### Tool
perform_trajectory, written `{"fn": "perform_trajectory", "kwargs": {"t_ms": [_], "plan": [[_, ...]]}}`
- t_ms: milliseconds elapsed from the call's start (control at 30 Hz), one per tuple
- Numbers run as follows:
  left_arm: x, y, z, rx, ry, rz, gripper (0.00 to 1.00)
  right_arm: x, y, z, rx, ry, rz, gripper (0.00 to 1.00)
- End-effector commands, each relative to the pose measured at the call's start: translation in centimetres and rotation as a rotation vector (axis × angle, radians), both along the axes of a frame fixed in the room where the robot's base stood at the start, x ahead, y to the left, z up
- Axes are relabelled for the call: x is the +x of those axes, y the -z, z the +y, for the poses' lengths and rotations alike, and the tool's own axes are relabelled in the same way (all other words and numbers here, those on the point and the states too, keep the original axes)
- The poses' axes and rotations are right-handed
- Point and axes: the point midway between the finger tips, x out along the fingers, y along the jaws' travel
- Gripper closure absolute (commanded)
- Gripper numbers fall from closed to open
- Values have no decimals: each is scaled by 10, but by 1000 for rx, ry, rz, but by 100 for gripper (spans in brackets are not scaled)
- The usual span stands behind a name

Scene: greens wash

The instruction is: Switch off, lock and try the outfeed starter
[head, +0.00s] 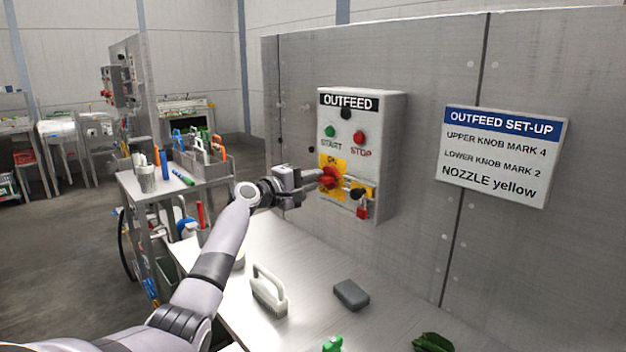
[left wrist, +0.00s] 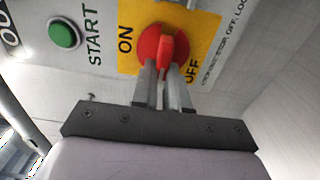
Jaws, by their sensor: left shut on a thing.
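The outfeed starter (head: 386,112) is a grey box on the wall panel, with a green START button (head: 330,131) and a red STOP button (head: 359,136). Below them is a red rotary switch handle (head: 328,177) on a yellow plate. My left gripper (head: 318,181) is shut on this handle; in the left wrist view its fingers hold the handle's bar (left wrist: 167,50), which points between the ON and OFF words, its exact setting hard to tell. A red padlock (head: 362,211) hangs at the box's lower right, below a dark knob-like part. My right gripper is not in view.
A sign reading OUTFEED SET-UP (head: 500,155) is on the wall to the right. The metal table (head: 300,320) below bears a white-handled brush (head: 268,292), a grey block (head: 351,294) and green items. A cart (head: 170,190) with tools stands at left.

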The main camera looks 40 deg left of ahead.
Motion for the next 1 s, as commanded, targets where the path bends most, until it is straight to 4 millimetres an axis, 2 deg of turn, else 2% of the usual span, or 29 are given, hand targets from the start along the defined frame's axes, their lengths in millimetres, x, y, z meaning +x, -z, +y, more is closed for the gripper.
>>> {"fn": "perform_trajectory", "kwargs": {"t_ms": [233,267,300,333,733,1000], "plan": [[0,1,0,-5,0,0,100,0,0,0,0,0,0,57],[0,1,0,-5,0,0,80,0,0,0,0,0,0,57],[0,1,0,-4,0,0,67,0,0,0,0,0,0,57],[0,1,0,-4,0,0,61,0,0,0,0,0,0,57],[-5,1,1,0,0,0,61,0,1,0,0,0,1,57],[-34,3,3,0,-1,1,61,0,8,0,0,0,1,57]]}}
